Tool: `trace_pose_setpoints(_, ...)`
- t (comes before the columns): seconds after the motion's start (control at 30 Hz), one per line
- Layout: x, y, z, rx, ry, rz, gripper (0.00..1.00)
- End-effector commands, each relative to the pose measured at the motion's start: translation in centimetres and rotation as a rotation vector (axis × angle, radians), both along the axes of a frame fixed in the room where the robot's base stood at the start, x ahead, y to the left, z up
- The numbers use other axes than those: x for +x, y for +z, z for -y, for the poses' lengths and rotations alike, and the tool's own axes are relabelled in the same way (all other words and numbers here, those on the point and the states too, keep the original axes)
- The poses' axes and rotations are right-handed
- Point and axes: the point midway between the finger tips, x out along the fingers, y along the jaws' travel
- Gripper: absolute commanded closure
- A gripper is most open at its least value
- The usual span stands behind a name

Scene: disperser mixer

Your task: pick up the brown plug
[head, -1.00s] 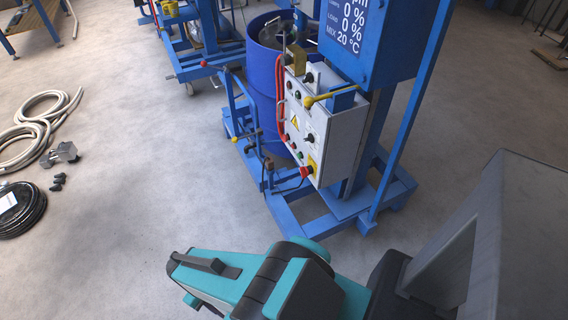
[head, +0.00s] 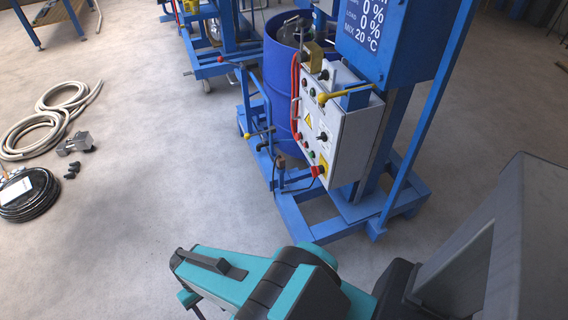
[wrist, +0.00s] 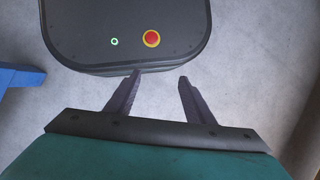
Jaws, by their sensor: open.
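A small brown piece (head: 281,160), which looks like the brown plug, is at the lower left side of the blue mixer frame, beside the drum. A dark cable runs close to it, toward the control box. It is small in the head view, and I cannot tell if it hangs or is seated. My gripper (wrist: 160,77) is open and empty in the wrist view, its two dark fingers apart. The plug does not show in the wrist view. In the head view my teal arm is at the bottom, well apart from the plug, and its fingers cannot be made out.
The control box (head: 335,140) with a red knob and yellow handle stands right of the plug. The blue drum (head: 281,85) is behind. A beige hose (head: 40,125), grey metal block (head: 76,143) and black cable coil (head: 28,195) lie at left. The floor between is clear.

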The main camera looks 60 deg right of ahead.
Motion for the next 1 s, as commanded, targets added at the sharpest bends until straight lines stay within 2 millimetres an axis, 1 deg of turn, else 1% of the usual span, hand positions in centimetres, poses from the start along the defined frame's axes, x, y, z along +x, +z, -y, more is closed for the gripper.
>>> trace_pose_setpoints(0.03, 1.1, -1.5, 0.1, 0.018, -0.075, 0.019, 0.52)
trace_pose_setpoints(0.2, 5.1, -3.3, 0.6, 0.086, -0.348, 0.082, 0.52)
trace_pose_setpoints(0.37, 9.2, -4.4, 2.0, 0.155, -0.608, 0.141, 0.52)
trace_pose_setpoints(0.53, 13.5, -5.1, 4.7, 0.233, -0.879, 0.199, 0.52)
trace_pose_setpoints(0.67, 16.7, -5.3, 7.6, 0.297, -1.086, 0.242, 0.52)
trace_pose_setpoints(0.77, 18.9, -5.3, 10.3, 0.350, -1.245, 0.274, 0.52)
trace_pose_setpoints(0.87, 20.8, -5.1, 13.4, 0.407, -1.400, 0.308, 0.52)
trace_pose_setpoints(0.97, 22.3, -4.8, 16.9, 0.468, -1.552, 0.339, 0.52)
trace_pose_setpoints(1.0, 22.8, -4.6, 18.4, 0.495, -1.615, 0.351, 0.52)
